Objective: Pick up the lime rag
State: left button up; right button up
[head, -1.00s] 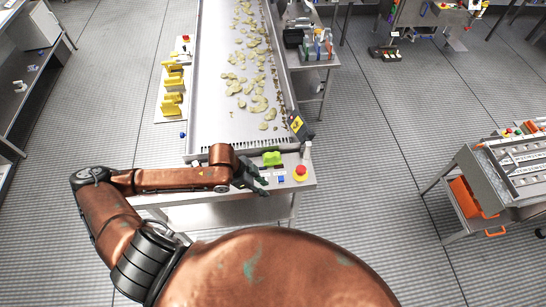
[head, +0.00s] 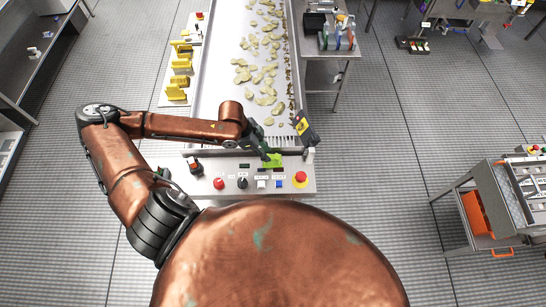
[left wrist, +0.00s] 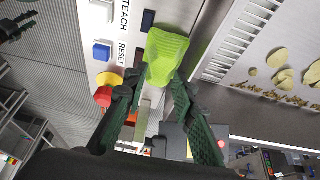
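The lime rag (head: 273,160) lies crumpled near the top edge of the control panel, at the lower end of the conveyor. It also shows in the left wrist view (left wrist: 166,52), close in front of the fingers. My left gripper (head: 264,153) is over the panel at the rag. In the left wrist view its fingers (left wrist: 155,88) are apart, one on each side of the rag's near end. Whether they touch the rag cannot be told. My right gripper is not in view.
The control panel (head: 212,192) carries a red emergency button (head: 300,178), a blue button (head: 279,183) and other knobs close to the rag. The conveyor (head: 228,75) holds many chips. A yellow-marked dark box (head: 304,126) stands at the conveyor's right corner.

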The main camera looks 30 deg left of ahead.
aim_at(272, 157)
pick_arm(q)
jog(key=shift+w+d+f+p, duration=0.3)
jog(key=shift+d+f, duration=0.1)
jog(key=shift+f, duration=0.25)
jog(key=shift+w+d+f+p, duration=0.3)
jog(key=shift+d+f, duration=0.1)
jog(key=shift+f, duration=0.2)
jog(key=shift+x, duration=1.15)
jog(key=shift+a+f, duration=0.1)
jog(key=c, duration=0.6)
grip_shut()
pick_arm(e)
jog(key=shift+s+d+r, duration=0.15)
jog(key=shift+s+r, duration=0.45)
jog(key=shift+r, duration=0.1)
